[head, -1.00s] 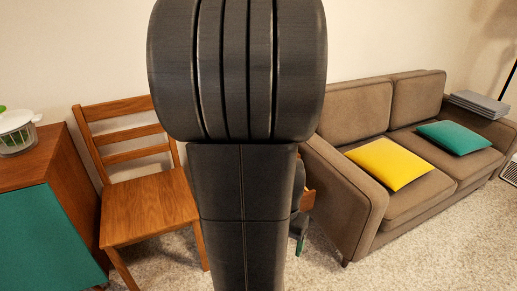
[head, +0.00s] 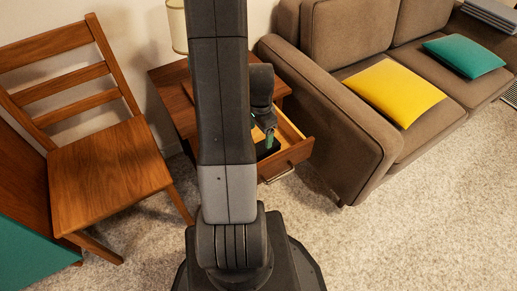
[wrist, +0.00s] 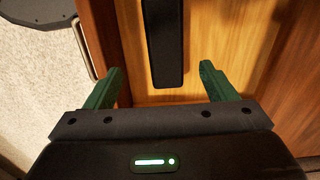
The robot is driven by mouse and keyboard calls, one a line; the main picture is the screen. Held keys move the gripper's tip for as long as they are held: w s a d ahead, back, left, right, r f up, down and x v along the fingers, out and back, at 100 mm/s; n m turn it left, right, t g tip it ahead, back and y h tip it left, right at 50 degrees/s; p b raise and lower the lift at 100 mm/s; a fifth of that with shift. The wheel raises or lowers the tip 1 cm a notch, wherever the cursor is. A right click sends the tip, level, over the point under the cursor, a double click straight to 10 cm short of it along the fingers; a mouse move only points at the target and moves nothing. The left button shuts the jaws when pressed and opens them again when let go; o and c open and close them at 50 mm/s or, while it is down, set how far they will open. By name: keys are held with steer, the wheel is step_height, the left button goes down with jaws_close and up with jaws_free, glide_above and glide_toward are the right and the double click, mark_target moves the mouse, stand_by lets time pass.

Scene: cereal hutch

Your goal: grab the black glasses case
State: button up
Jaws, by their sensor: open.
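The black glasses case (wrist: 164,45) lies in the open wooden drawer, long and narrow, running away from my gripper in the wrist view. Its far end is cut off by the top of the picture. My gripper (wrist: 162,82) is open, with one green finger on each side of the case's near end and a gap on both sides. In the head view, my gripper (head: 268,138) is over the drawer (head: 292,155), and a dark shape below it is partly hidden. I cannot tell how high the fingers are above the case.
The drawer's front and metal handle (head: 279,175) face the carpet. The side table (head: 170,88) bears a lamp (head: 178,25). A wooden chair (head: 105,160) stands left, and the brown sofa (head: 335,130) stands close on the right. Open carpet lies in front.

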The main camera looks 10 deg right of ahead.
mark_target(260, 148)
step_height(260, 148, down, 6)
steer(key=shift+w+r+b, duration=0.1)
steer(key=shift+r+b, duration=0.15)
steer(key=shift+b, duration=0.3)
steer(key=f, duration=0.1)
steer(key=f+b, duration=0.1)
steer(key=f, duration=0.3)
steer(key=shift+w+d+b, duration=0.1)
steer(key=shift+w+b, duration=0.3)
steer(key=c, duration=1.1)
